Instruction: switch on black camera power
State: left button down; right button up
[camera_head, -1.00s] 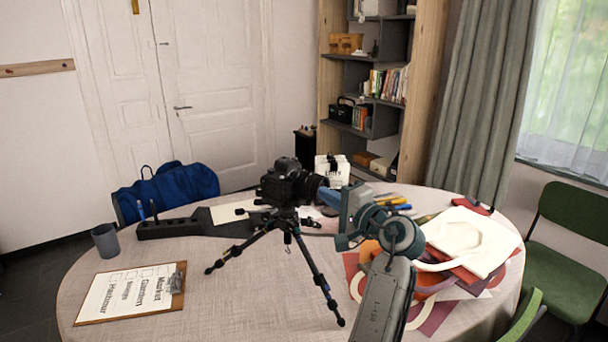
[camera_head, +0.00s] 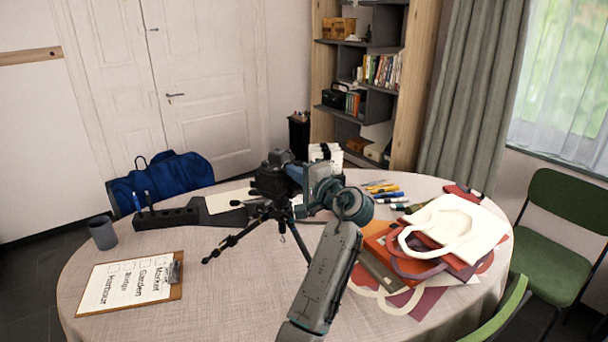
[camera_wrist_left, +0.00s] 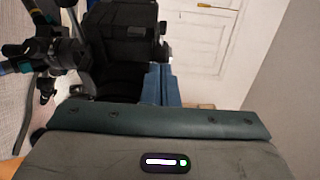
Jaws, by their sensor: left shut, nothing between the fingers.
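The black camera (camera_head: 270,178) sits on a black tripod (camera_head: 262,220) that stands on the round table. In the head view my left arm comes up from the bottom and my left gripper (camera_head: 294,172) is at the camera's right side, covering part of it. In the left wrist view the camera (camera_wrist_left: 122,38) fills the upper middle, and the blue fingers of my left gripper (camera_wrist_left: 160,84) are shut and empty, close beside its body. I cannot tell whether they touch it. The camera's power switch is too small or hidden to make out. My right gripper is not in view.
A green chair (camera_head: 565,240) stands to the right. The front middle is clear.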

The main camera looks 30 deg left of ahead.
pick_arm(q)
jog(key=shift+a, duration=0.15)
dwell(0.3)
jog(key=shift+s+m+t+p, duration=0.15)
jog(key=shift+m+t+p, duration=0.15)
jog(key=shift+t+p, duration=0.1)
